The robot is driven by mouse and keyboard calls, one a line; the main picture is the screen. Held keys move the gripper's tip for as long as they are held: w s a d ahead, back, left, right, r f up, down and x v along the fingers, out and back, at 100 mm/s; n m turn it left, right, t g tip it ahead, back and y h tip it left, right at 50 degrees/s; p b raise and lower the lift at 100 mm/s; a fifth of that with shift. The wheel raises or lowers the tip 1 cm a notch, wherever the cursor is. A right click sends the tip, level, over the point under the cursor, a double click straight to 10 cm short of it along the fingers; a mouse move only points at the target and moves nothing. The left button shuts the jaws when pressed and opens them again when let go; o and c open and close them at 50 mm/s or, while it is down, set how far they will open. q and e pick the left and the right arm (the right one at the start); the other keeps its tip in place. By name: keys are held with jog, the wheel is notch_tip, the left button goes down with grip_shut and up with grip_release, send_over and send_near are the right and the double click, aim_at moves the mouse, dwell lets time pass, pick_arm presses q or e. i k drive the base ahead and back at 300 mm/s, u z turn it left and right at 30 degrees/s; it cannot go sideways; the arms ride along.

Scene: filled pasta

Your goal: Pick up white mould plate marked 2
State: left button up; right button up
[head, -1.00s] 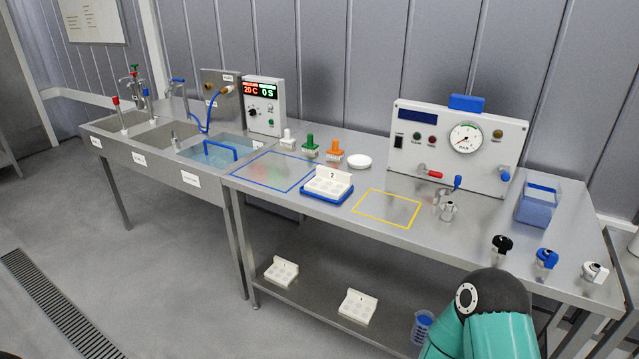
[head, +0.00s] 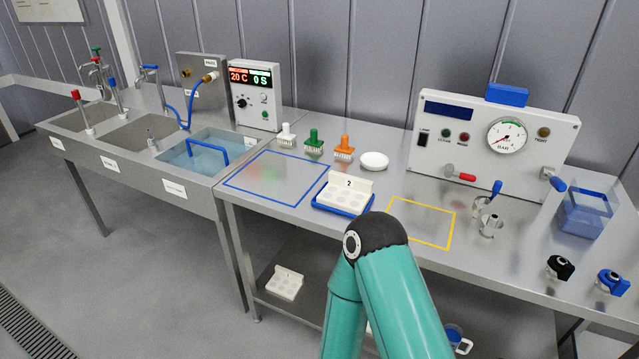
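The white mould plate marked 2 (head: 345,192) has an upright back tab with the number and several round hollows in its flat part. It rests on a blue tray (head: 325,208) on the bench, between the blue-outlined and yellow-outlined areas. A teal arm of mine with a dark joint rises from the bottom centre, just in front of the tray. Neither of my grippers is in view.
Another white plate (head: 284,283) lies on the lower shelf; my arm hides part of the shelf. Brushes (head: 314,141) and a white round dish (head: 374,161) stand behind the tray. The blue-outlined area (head: 275,178) is clear. A gauge panel (head: 490,145) stands at right.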

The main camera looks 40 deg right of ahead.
aim_at(349, 194)
jog(key=z, duration=0.15)
jog(key=i, duration=0.75)
jog(key=z, duration=0.6)
